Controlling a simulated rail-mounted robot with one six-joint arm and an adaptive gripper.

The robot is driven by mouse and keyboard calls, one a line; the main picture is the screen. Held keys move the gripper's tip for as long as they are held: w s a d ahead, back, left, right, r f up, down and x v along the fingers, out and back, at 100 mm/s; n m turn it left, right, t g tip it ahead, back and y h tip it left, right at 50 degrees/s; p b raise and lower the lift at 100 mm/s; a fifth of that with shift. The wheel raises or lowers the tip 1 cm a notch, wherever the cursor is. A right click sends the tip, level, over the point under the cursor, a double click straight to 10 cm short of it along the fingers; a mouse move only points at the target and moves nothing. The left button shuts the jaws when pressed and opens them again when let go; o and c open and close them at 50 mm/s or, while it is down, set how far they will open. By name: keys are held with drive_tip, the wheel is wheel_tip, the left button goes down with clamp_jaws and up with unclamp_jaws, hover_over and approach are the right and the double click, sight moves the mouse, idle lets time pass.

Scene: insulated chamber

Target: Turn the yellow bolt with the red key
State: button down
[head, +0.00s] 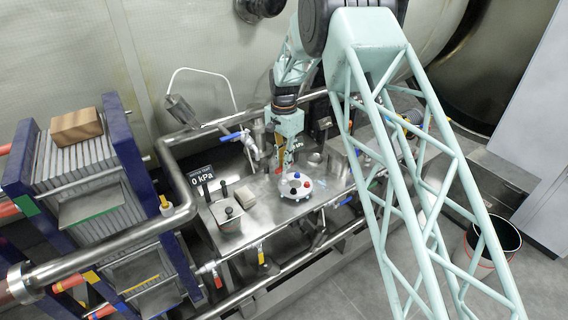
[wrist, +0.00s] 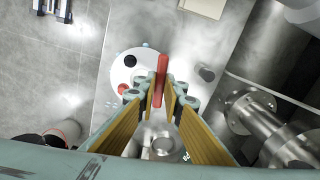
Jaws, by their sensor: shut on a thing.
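My gripper (wrist: 160,97) points down, with its yellow-padded fingers shut on the red key (wrist: 162,68). The key is a red bar sticking out past the fingertips in the wrist view. A white round plate (wrist: 118,72) lies on the metal bench beside the key, with a black knob (wrist: 130,61) and a red knob (wrist: 123,88) on it.
The metal bench (head: 262,222) holds a lidded metal box (head: 229,217) and a pale block (head: 247,194) left of the plate. A steel pipe (head: 120,240) runs along the left. A blue-handled valve (head: 232,136) stands behind. A bucket (head: 484,252) is on the floor at right.

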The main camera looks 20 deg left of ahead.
drive_tip(key=shift+m, duration=1.3)
drive_tip(key=shift+r, duration=0.35)
drive_tip(key=shift+r+p, duration=0.9)
drive_tip(key=shift+r, duration=1.1)
drive_tip(key=shift+r, duration=0.2)
